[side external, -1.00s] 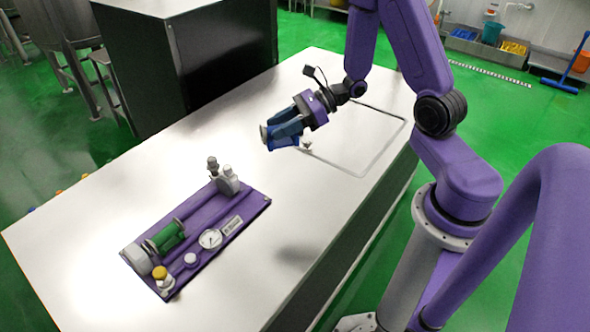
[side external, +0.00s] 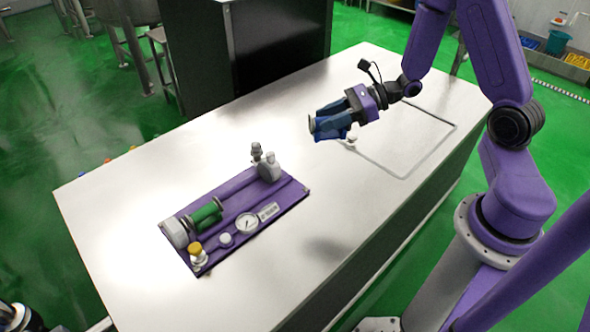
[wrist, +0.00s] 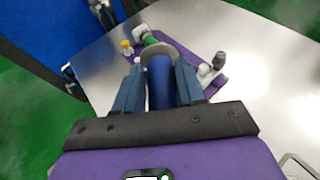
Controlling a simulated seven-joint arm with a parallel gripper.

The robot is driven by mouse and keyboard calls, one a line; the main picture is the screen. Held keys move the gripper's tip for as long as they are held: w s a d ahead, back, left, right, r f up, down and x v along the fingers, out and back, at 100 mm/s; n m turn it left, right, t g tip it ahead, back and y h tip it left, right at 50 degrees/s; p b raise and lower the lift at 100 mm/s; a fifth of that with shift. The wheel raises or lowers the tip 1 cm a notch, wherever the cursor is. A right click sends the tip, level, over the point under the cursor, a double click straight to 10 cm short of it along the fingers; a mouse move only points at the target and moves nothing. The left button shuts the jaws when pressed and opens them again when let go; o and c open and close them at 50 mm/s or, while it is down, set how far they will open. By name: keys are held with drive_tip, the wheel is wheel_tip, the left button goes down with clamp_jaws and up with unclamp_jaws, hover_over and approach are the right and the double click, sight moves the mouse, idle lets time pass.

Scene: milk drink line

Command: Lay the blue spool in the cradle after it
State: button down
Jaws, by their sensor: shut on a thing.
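My gripper (side external: 323,126) is shut on the blue spool (wrist: 160,92), held in the air above the table. In the wrist view the spool lies lengthwise between the fingers, with its grey end flange (wrist: 158,58) beyond their tips. In the side view the fingers mostly hide it. The purple board (side external: 290,197) lies on the table, left of and nearer the camera than my gripper. A green spool (side external: 206,214) lies at its left end beside a grey end block (side external: 174,233). A long purple bed (side external: 240,188) runs from the green spool towards a grey fitting (side external: 269,168), with no spool on that stretch.
The board also carries a round gauge (side external: 247,223), a yellow-capped fitting (side external: 197,250) and a white knob (side external: 225,240). A rectangle outline (side external: 432,150) marks the table at right, with a small pale object (side external: 352,137) near its left corner. A dark cabinet (side external: 255,50) stands behind the table.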

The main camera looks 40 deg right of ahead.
drive_tip(key=shift+w, duration=0.1)
drive_tip(key=w+a+f+m+t+h, duration=0.1)
drive_tip(key=w+a+f, duration=0.15)
drive_tip(key=w, duration=0.35)
drive_tip(key=w+a+f+m+t+h, duration=0.1)
drive_tip(key=w+a+f+m, duration=0.1)
drive_tip(key=w+a, duration=0.35)
drive_tip(key=m+t+h, duration=0.3)
drive_tip(key=h, duration=0.1)
hover_over(210, 176)
drive_tip(key=shift+s+d+f, duration=0.1)
drive_tip(key=shift+f, duration=9.65)
